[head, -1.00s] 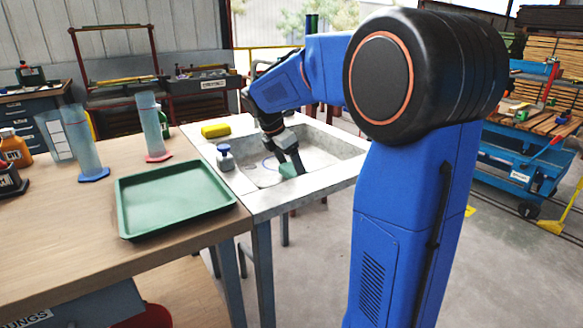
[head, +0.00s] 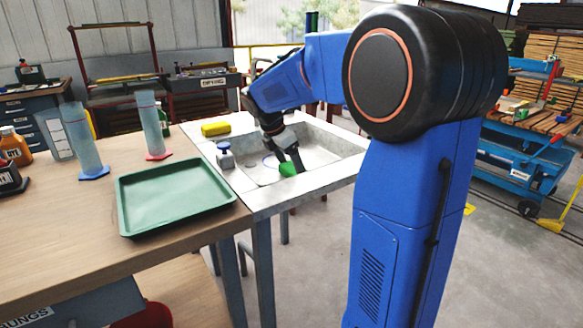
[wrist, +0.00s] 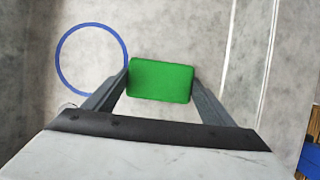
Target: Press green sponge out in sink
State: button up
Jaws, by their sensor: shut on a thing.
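The green sponge (head: 287,169) is in the sink (head: 318,184), near its front edge in the head view. In the wrist view the sponge (wrist: 160,80) is a bright green block with rounded corners. My gripper (wrist: 161,84) is shut on it, with one finger at each of its short sides. In the head view my gripper (head: 292,160) reaches down into the basin. Whether the sponge touches the sink floor I cannot tell.
A blue ring (wrist: 60,60) lies on the basin floor left of the sponge. A yellow sponge (head: 215,129) and a blue-topped bottle (head: 225,156) stand on the sink's left rim. A green tray (head: 175,197) lies on the wooden table beside the sink.

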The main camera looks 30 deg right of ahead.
jog(key=shift+r, duration=3.45)
